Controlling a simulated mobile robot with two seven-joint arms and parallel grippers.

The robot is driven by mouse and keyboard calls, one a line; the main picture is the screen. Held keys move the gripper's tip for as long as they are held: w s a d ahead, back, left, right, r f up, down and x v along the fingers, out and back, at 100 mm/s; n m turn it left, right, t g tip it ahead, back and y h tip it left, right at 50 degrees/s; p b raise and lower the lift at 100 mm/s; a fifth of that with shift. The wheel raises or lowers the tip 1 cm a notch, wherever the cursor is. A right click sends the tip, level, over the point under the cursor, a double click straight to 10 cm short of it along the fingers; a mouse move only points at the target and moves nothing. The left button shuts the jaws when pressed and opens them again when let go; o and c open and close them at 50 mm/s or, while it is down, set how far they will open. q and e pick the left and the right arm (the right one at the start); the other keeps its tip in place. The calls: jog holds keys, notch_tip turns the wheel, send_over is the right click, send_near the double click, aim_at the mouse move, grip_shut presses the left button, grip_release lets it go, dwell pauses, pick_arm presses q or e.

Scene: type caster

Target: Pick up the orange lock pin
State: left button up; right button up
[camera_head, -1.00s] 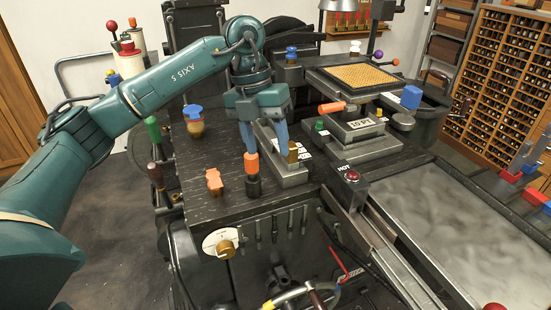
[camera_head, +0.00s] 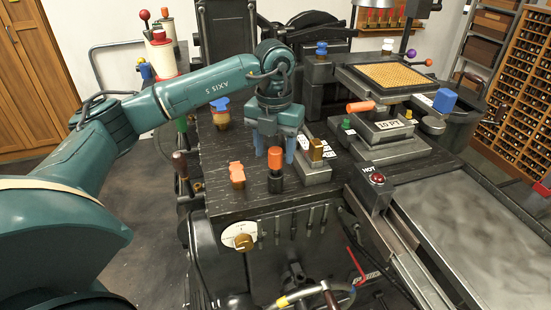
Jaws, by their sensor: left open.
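My left gripper (camera_head: 275,146) points down over the left part of the dark machine top, its two blue fingers apart. An upright pin with an orange cap (camera_head: 275,157) and a black lower part (camera_head: 276,183) stands between or just in front of the fingertips. The view does not show whether the fingers touch it or how they sit in depth. A second, shorter orange piece (camera_head: 237,174) stands to the left on the same top. The frames do not settle which orange piece is the lock pin. My right gripper is not in view.
A metal block with a brass piece (camera_head: 316,151) stands close to the right of the gripper. A blue-topped brass knob (camera_head: 220,112) stands behind left. An orange handle (camera_head: 361,106) lies near the 10 PT block (camera_head: 388,127). A red button (camera_head: 377,179) is at right.

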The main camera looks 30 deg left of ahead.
pick_arm(q)
jog(key=shift+w+f, duration=0.1)
jog(key=shift+f, duration=1.45)
jog(key=shift+c, duration=0.3)
jog(key=c, duration=1)
notch_tip(320, 180, up, 10)
jog(key=shift+r+b, duration=0.1)
jog(key=shift+b, duration=0.3)
